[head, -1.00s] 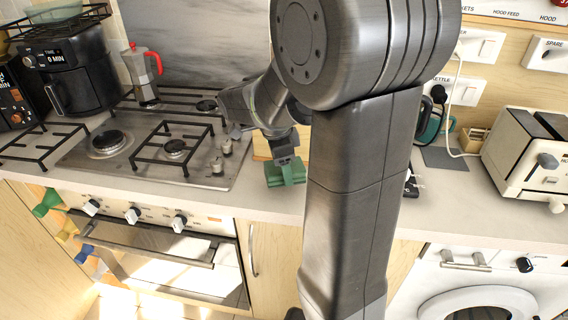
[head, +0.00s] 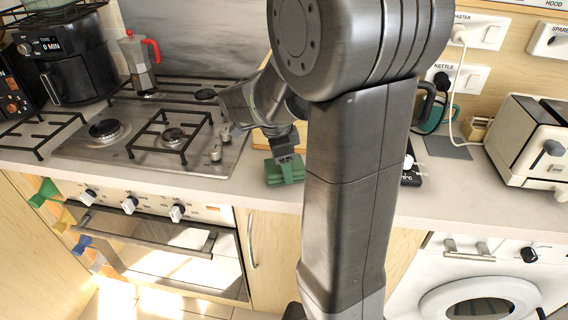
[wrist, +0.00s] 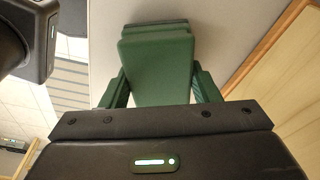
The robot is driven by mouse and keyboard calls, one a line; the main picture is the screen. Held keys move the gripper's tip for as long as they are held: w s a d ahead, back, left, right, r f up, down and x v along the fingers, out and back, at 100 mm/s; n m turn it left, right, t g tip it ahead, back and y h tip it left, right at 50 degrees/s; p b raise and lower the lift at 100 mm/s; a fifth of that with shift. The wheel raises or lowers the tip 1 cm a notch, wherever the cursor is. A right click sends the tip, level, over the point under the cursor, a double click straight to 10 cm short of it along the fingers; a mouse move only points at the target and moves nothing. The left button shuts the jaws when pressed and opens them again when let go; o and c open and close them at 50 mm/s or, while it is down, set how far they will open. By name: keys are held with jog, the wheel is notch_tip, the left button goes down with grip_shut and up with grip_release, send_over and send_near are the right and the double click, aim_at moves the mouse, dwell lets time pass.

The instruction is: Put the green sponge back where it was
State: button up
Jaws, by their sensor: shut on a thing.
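The green sponge (head: 280,174) is a small green block at the end of my arm in the head view, over the counter strip right of the hob. My gripper (head: 285,157) points down and is shut on it. In the wrist view, the sponge (wrist: 157,68) fills the space between the two fingers of my gripper (wrist: 160,88). I cannot tell whether the sponge touches the counter (head: 225,188) or hangs just above it. A wooden board (head: 262,140) behind my gripper is partly hidden by my arm.
The gas hob (head: 150,135) with a moka pot (head: 140,65) and a black air fryer (head: 70,65) lies left. My arm hides the middle counter. Coloured pieces hang at the oven's left.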

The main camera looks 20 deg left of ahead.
jog(key=shift+f, duration=0.25)
jog(key=o, duration=1.4)
jog(key=shift+r, duration=0.1)
jog(key=r, duration=0.4)
jog(key=s+a+r, duration=0.1)
jog(key=r, duration=0.4)
jog(key=r+p, duration=0.1)
jog(key=r, duration=0.3)
jog(key=shift+s+a+r, duration=0.15)
jog(key=shift+a+r, duration=0.1)
jog(key=shift+a, duration=0.15)
jog(key=f, duration=0.4)
jog(key=w+d+f+b, duration=0.1)
jog(key=f, duration=0.8)
jog(key=shift+w+d+f, duration=0.15)
jog(key=shift+d+f, duration=0.15)
jog(key=shift+d, duration=0.1)
jog(key=shift+r, duration=0.3)
jog(key=shift+f, duration=0.1)
